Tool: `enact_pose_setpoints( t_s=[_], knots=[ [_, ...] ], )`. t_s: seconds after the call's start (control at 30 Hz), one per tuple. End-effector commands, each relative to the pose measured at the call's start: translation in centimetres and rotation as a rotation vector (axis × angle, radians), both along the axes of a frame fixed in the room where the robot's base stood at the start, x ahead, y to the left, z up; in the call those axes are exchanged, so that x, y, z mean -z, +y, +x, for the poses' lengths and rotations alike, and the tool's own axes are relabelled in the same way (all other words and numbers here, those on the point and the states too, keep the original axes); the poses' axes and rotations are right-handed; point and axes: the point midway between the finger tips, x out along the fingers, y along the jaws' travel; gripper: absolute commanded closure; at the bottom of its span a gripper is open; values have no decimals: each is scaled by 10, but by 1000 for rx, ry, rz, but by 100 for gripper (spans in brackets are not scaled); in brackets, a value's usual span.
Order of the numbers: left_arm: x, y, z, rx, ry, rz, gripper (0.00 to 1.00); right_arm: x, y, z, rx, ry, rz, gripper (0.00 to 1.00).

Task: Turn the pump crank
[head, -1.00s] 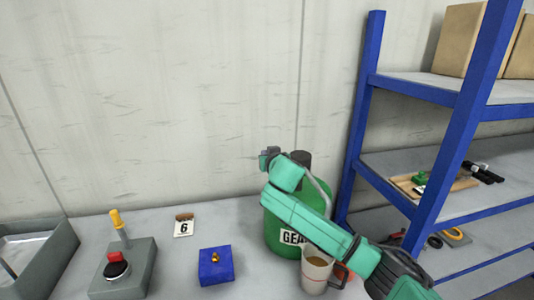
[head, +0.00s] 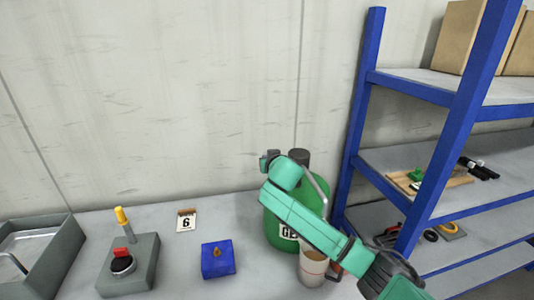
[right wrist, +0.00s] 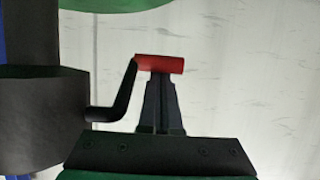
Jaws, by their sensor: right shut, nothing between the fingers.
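The pump crank shows in the right wrist view, with a red grip (right wrist: 160,64) on a bent black arm (right wrist: 112,105). The arm runs to a dark cylindrical body (right wrist: 40,118) at the left. My right gripper (right wrist: 161,90) is shut and empty, its fingertips at the red grip. I cannot tell whether they press on it. In the head view my right gripper (head: 268,160) is above the green drum (head: 275,232), beside its dark top (head: 299,156). My arm hides part of the drum, and the crank cannot be made out there. My left gripper is not in view.
A mug (head: 312,265) stands in front of the drum, close under my right arm. A blue shelf rack (head: 357,120) stands at the right.

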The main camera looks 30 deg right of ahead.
Motion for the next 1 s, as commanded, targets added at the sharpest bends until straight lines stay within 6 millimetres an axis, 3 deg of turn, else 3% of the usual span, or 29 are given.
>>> enact_pose_setpoints(
  t_s=[0.17, 0.37, 0.8, 1.0],
  knots=[
    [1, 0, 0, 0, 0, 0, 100, 0, 0, -2, 0, -1, 0, 100],
    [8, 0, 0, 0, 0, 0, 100, -6, 6, -21, -2, -3, 0, 100],
    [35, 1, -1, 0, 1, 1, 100, -40, 29, -111, -3, -3, -1, 100],
    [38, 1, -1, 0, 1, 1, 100, -50, 34, -131, 0, -1, -1, 100]
  ],
)
